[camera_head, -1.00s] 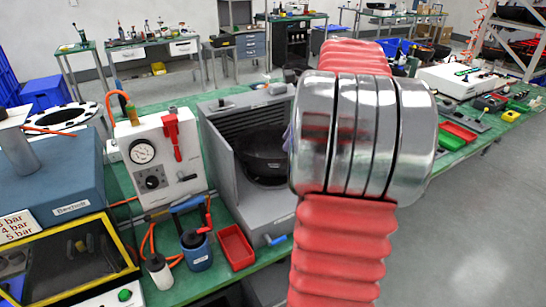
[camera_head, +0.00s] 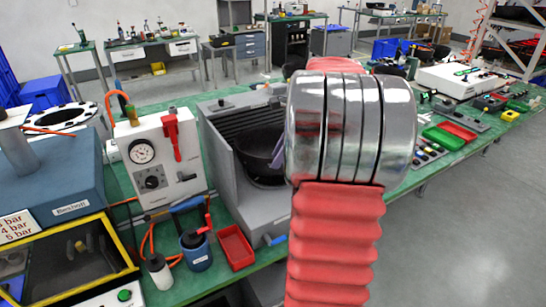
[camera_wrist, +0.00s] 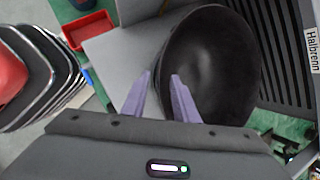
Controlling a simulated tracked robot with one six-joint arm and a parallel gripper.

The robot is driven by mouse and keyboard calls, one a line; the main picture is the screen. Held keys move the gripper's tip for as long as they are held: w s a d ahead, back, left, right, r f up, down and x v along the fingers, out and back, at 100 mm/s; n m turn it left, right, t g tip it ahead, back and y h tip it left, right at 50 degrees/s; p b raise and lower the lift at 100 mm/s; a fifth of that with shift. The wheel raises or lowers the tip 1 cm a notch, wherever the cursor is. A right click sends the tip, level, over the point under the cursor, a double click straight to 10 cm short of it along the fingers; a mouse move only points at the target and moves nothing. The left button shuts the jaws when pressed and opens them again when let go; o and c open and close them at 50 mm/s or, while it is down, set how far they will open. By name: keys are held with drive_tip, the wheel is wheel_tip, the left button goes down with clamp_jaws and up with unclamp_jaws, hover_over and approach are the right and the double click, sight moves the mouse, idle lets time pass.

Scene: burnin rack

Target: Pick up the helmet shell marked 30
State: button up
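A black bowl-shaped shell (camera_head: 258,148) lies hollow side up inside a grey open-fronted unit; in the wrist view the shell (camera_wrist: 215,60) fills the upper middle. No number shows on it. My gripper (camera_wrist: 160,85) has two purple fingers standing apart with nothing clamped between them. In the wrist view the left finger is over the grey floor outside the shell and the right finger overlaps the shell, with the near-left rim between them. I cannot tell the depth of the fingers. In the head view my arm hides most of the gripper and the shell's right side.
The grey unit (camera_head: 222,165) has ribbed walls around the shell. A white gauge box (camera_head: 158,165) stands to its left. A red tray (camera_head: 235,247) and a blue bottle (camera_head: 196,252) are in front. A green bench (camera_head: 185,285) carries them. Open floor (camera_head: 465,230) lies at right.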

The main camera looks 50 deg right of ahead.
drive_tip(key=shift+x, duration=2.35)
drive_tip(key=shift+c, duration=0.6)
clamp_jaws()
